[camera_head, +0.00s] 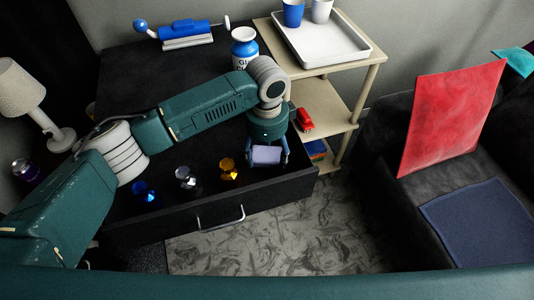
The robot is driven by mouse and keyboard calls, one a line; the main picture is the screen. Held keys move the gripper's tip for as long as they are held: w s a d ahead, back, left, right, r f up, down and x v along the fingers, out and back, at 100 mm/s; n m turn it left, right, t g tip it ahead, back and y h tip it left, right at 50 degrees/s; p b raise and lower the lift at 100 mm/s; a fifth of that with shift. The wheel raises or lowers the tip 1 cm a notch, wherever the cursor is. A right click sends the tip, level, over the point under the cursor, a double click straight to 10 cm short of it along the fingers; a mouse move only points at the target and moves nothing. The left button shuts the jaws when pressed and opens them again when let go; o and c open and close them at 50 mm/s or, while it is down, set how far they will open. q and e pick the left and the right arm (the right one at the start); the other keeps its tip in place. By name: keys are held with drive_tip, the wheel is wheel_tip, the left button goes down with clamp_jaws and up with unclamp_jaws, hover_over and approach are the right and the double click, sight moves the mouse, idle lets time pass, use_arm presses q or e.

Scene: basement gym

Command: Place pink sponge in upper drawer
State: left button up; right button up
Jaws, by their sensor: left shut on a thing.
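The upper drawer (275,197) of the black cabinet is pulled open, with a curved metal handle on its front. My left gripper (267,158) points down over the right part of the drawer. It is shut on the pink sponge (266,154), which looks pale lavender-pink and sits between the two fingers. I cannot tell whether the sponge touches the drawer floor. My right gripper is out of view.
The drawer holds a blue gem (147,196), a clear gem (188,182) and an amber gem (228,170). A white-and-blue jar (244,48) stands on the cabinet top (130,75). A wooden shelf (330,85) with a red toy car (305,120) stands close on the right.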

sight(267, 158)
use_arm(q)
drive_tip(key=shift+f, duration=0.2)
drive_tip(key=shift+f, duration=0.15)
drive_tip(key=shift+f, duration=0.35)
drive_tip(key=shift+f, duration=0.1)
drive_tip(key=o, duration=1.1)
wheel_tip(267, 158, up, 13)
drive_tip(key=shift+b, duration=0.35)
